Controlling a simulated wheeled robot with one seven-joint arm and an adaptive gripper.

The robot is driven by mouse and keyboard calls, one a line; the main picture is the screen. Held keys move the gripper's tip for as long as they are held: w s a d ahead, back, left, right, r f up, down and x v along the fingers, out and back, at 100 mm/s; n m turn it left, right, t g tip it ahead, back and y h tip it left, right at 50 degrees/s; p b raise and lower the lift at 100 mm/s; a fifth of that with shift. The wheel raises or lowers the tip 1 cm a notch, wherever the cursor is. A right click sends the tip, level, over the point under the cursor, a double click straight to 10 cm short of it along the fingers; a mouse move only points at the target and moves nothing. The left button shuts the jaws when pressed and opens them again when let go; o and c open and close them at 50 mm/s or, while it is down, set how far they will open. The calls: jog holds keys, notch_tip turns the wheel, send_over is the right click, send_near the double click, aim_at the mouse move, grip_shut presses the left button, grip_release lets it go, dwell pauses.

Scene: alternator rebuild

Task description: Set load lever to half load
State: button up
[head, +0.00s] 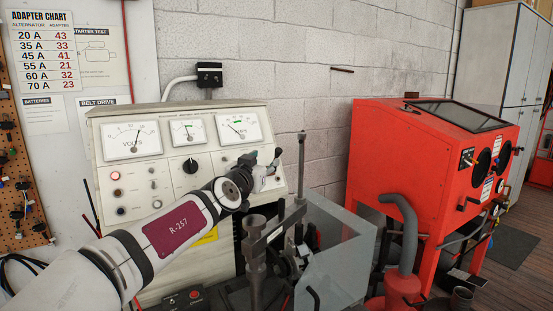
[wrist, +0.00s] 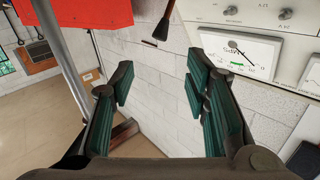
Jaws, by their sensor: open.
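My gripper (head: 268,170) is in front of the right side of the cream test bench (head: 100,135) in the head view. In the wrist view its green-padded fingers (wrist: 165,105) are spread apart, with nothing between them. An upright rod with a dark cap (head: 301,140), which looks like the load lever, stands just right of my gripper, apart from it. In the wrist view the capped rod (wrist: 162,28) comes in from the top, beyond the fingertips and not between them. I cannot read any lever markings.
The bench carries several dial gauges (head: 194,130) and knobs; one gauge (wrist: 237,52) shows in the wrist view. A clear-walled guard (head: 340,255) surrounds the machinery at lower right. A red cabinet (head: 390,140) stands farther right. A bare block wall (head: 300,60) is behind.

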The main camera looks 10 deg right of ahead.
aim_at(277, 152)
jog(key=x, duration=1.4)
jog(key=shift+w+f, duration=0.1)
jog(key=shift+f, duration=0.1)
